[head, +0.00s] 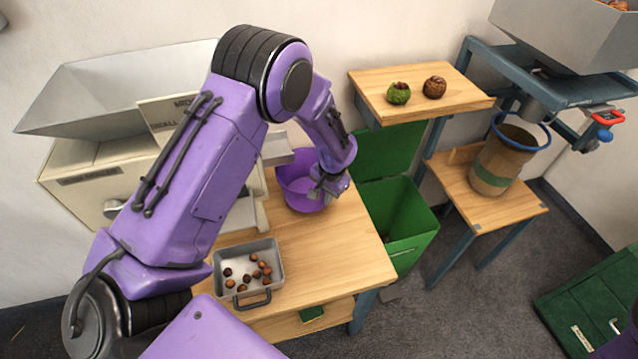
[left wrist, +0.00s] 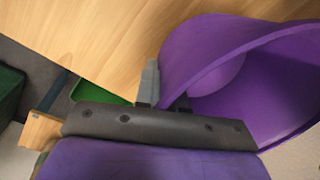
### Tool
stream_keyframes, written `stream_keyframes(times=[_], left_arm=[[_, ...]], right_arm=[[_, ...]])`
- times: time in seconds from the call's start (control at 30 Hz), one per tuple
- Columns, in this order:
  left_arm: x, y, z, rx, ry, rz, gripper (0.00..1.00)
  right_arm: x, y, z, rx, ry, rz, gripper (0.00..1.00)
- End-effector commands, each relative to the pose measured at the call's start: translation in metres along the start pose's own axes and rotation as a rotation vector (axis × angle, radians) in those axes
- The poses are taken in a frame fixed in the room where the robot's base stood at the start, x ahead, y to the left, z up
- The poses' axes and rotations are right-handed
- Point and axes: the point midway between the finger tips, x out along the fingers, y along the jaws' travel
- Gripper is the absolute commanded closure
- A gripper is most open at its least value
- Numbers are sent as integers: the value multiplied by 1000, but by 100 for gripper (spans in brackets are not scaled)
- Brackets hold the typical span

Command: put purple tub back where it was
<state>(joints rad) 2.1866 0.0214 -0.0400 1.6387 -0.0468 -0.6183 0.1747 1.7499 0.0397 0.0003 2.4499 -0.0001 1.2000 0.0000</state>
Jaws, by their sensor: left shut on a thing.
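The purple tub (head: 300,172) is at the back of the wooden table, in front of the grey and cream machine. My left gripper (head: 326,190) is shut on the tub's right wall. In the left wrist view the tub (left wrist: 215,60) fills the right side and appears tilted, with its open mouth showing. The left gripper (left wrist: 165,95) pinches its wall there. I cannot tell whether the tub touches the table. My right gripper is not in view.
A grey tray (head: 219,262) of several chestnuts stands at the table's front left. The wooden table (head: 345,245) is clear to its right. A green bin (head: 418,232) stands right of the table. A small shelf (head: 455,100) holds a green and a brown husk.

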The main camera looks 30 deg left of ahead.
Motion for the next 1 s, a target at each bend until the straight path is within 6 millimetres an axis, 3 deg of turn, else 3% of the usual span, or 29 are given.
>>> stream_keyframes(times=[0.1,0.23,0.5,0.83,0.93,1.0], left_arm=[[1,-26,-18,-2,0,1,100],[5,-39,-27,0,0,0,100],[39,-36,-27,0,0,0,100],[45,-35,-27,0,0,0,100],[44,-35,-27,0,0,0,66],[44,-35,-27,0,0,0,66]], right_arm=[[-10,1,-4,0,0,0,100],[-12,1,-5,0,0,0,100],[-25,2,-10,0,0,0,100],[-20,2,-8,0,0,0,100],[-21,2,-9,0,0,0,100],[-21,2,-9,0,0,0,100]])
